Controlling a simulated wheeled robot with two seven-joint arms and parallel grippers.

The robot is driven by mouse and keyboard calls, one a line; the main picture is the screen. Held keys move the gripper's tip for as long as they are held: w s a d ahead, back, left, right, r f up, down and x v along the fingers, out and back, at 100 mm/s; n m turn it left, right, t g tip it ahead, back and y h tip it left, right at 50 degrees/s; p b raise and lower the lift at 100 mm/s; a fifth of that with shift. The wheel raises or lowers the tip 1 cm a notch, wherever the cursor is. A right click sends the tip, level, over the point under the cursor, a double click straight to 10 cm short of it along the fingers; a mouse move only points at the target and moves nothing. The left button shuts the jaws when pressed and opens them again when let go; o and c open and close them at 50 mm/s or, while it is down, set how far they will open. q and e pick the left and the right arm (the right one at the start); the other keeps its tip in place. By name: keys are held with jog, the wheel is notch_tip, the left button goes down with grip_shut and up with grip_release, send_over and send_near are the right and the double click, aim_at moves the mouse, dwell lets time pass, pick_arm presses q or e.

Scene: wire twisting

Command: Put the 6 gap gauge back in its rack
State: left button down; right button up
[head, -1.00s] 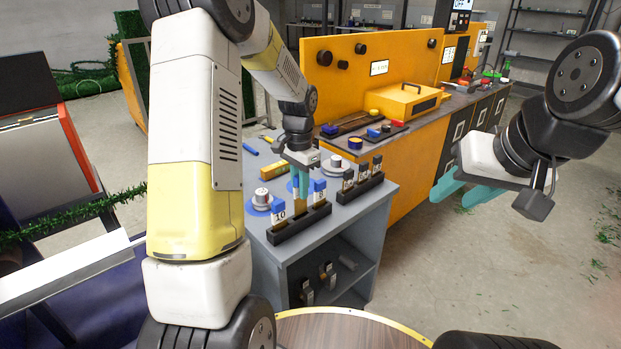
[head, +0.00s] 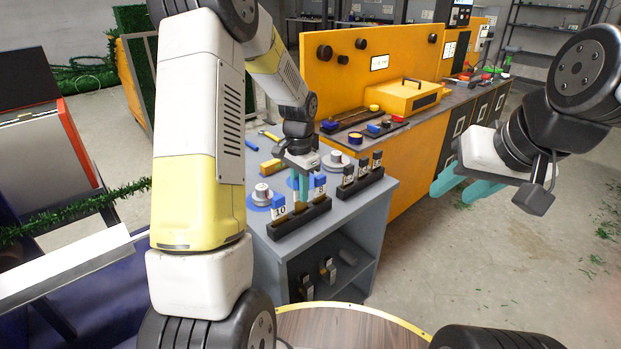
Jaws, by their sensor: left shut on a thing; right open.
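The front rack (head: 302,221) is a long black block on the grey cabinet's top. A blue-topped gauge marked 10 (head: 279,208) stands at its left end and another, seemingly marked 8 (head: 319,186), at its right end. My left gripper (head: 301,200) points down over the middle of this rack, shut on a gauge (head: 299,208). Only the brown lower part of that gauge shows, upright at the rack's middle; the fingers hide its top and number. I cannot tell how deep it sits. My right gripper (head: 455,192) is open and empty, away to the right over the floor.
A second rack (head: 360,184) with several dark-topped gauges stands behind and right. Round fixtures (head: 262,195) and (head: 333,162) and a yellow block (head: 270,167) are on the cabinet top. An orange workbench (head: 400,160) stands behind. A round table edge (head: 345,312) is in front.

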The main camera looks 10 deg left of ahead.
pick_arm(q)
jog(key=shift+f, duration=1.15)
jog(key=c, duration=1.3)
grip_release()
jog(key=shift+o, duration=0.2)
jog(key=shift+r, duration=3.9)
jog(key=shift+r, duration=0.1)
jog(key=s+d+r+n+t+h, duration=0.1)
jog(key=s+r+n+t, duration=0.2)
jog(key=s+r, duration=0.5)
jog(key=s+d+r+n+t+h, duration=0.1)
jog(key=s+r+n+t, duration=0.2)
jog(key=s+r, duration=0.5)
jog(key=s+n, duration=0.1)
jog(key=s, duration=0.7)
